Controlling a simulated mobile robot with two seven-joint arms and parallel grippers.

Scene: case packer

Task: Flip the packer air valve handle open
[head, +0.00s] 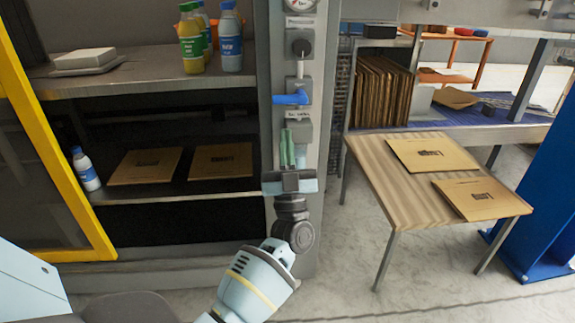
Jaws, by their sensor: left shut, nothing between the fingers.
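The air valve handle (290,98) is blue and sits on the grey machine post in the head view. It lies roughly level, its free end toward the left. My left gripper (287,146) is below the handle with its green fingers pointing up. The fingers are together with nothing between them, and a gap shows between their tips and the handle. The gripper hides part of the post and a grey box behind it. My right gripper is not in view.
A gauge and a dark knob (301,47) sit above the handle on the post. Left are shelves with bottles (231,45) and flat cardboard, and a yellow door frame (52,150). Right is a small wooden table (400,190) with two flat cartons. Floor shows between.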

